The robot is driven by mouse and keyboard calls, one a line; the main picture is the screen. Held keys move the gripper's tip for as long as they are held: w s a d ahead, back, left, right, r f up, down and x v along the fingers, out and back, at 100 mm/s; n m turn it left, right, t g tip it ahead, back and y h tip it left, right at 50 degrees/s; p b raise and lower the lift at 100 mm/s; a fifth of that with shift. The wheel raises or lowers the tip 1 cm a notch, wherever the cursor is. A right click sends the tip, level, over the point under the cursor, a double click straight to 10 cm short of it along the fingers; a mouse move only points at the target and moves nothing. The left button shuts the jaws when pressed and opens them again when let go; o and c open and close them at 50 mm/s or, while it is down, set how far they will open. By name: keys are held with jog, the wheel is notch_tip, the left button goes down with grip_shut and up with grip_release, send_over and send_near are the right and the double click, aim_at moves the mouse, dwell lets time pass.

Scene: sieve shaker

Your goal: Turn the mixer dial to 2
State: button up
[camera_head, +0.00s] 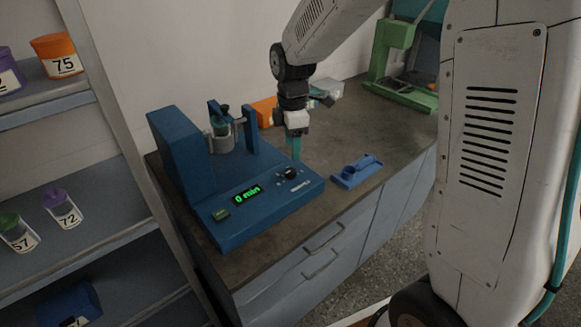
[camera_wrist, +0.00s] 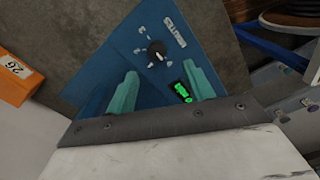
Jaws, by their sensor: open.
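The blue mixer (camera_head: 220,215) stands on the counter. Its black dial (camera_head: 290,173) is on the front right of the top panel, and the green display (camera_head: 246,195) reads "0 min". My gripper (camera_head: 295,148) is above the mixer, just behind the dial in the head view. In the wrist view my gripper (camera_wrist: 158,80) has two teal fingers spread apart with nothing between them.
A small blue holder (camera_head: 358,171) lies on the counter right of the mixer. An orange container (camera_head: 265,112) and a green device (camera_head: 395,65) stand farther back. Shelves (camera_head: 100,180) with labelled jars are at left. Bare counter (camera_head: 335,140) lies behind the holder.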

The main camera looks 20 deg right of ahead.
aim_at(290, 171)
jog(key=shift+w+a+f+n, duration=0.1)
jog(key=shift+w+f+n, duration=0.1)
jog(key=shift+f, duration=0.25)
jog(key=shift+w+f+n, duration=0.1)
jog(key=shift+w+f, duration=0.05)
jog(key=shift+f, duration=0.3)
notch_tip(290, 171, down, 7)
jog(key=shift+c, duration=0.2)
jog(key=c, duration=0.9)
